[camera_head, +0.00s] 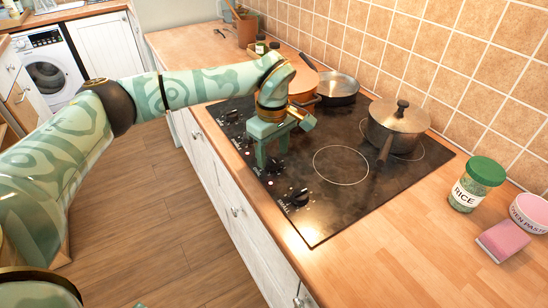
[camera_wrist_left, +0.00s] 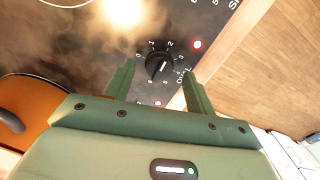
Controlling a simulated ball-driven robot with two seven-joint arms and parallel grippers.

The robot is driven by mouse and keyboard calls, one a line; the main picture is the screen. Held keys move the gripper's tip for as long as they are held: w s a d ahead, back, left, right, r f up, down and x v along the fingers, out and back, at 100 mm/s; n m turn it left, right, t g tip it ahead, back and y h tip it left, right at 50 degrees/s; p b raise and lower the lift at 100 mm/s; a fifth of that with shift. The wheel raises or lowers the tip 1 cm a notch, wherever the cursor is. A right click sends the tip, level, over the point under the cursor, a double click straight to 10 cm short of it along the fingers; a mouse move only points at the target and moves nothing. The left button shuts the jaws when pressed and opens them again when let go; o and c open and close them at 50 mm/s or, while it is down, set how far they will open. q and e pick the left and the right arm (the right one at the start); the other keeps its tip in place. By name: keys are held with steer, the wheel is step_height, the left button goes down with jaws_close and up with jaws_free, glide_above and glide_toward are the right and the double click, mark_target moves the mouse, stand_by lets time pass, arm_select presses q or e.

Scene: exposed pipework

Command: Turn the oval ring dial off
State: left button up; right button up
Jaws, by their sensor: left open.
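The oval ring dial (camera_wrist_left: 159,67) is a round black knob with a white pointer mark, ringed by printed numbers, with the label OVAL beside it. In the head view the dial (camera_head: 275,166) is at the hob's front edge, partly hidden by my gripper. My left gripper (camera_head: 272,152) is open above the hob's control strip. In the wrist view, the left gripper's fingers (camera_wrist_left: 158,75) appear on either side of the dial; I cannot tell whether they touch it. Red lights (camera_wrist_left: 197,44) glow near the dial. My right gripper is not in view.
Another dial (camera_head: 300,197) is nearer along the black glass hob (camera_head: 330,205). A lidded pot (camera_head: 397,125) and a pan (camera_head: 337,86) stand on the hob. The floor (camera_head: 160,220) is clear.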

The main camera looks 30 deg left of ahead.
arm_select(q)
steer(key=shift+f, duration=0.8)
steer(key=c, duration=1)
steer(key=shift+o, duration=0.2)
steer(key=shift+r, duration=0.1)
